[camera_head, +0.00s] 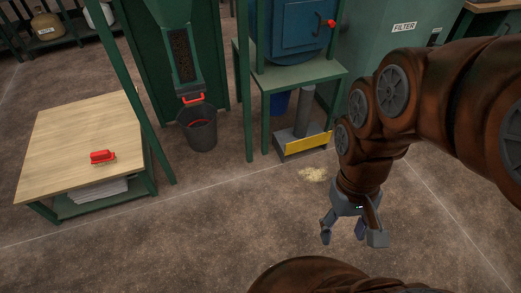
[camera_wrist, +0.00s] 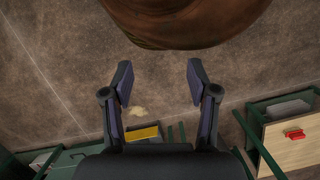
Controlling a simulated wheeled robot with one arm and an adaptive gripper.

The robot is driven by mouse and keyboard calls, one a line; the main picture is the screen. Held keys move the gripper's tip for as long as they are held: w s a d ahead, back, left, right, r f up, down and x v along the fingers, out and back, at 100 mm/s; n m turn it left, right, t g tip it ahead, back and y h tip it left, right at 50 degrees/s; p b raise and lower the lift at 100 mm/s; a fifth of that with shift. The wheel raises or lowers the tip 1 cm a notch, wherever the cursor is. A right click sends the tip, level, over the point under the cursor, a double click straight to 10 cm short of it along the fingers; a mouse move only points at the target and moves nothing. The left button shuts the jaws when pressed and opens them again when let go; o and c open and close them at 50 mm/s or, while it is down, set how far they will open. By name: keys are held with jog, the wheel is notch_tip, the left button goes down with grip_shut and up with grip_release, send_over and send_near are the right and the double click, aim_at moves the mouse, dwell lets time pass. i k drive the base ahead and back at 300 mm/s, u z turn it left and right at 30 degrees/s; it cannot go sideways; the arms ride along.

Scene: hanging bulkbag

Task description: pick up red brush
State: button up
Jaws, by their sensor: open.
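The red brush (camera_head: 102,157) lies on the wooden top of a low table (camera_head: 75,135) at the left of the head view. In the wrist view the red brush (camera_wrist: 295,134) shows small at the right edge, on the same wooden top. My gripper (camera_head: 342,232) hangs over the bare floor at the lower right of the head view, far from the brush. In the wrist view my gripper (camera_wrist: 158,80) has its two fingers spread apart with nothing between them.
A dark bucket (camera_head: 199,130) with something red inside stands beneath a green hopper. Green frame posts (camera_head: 243,80) rise between my gripper and the table. A yellow-fronted stand (camera_head: 307,143) and a pale spill (camera_head: 313,174) are on the floor. The front floor is clear.

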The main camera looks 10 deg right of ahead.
aim_at(102, 158)
jog(key=u, duration=2.05)
jog(key=i, duration=1.95)
jog(key=u, duration=0.3)
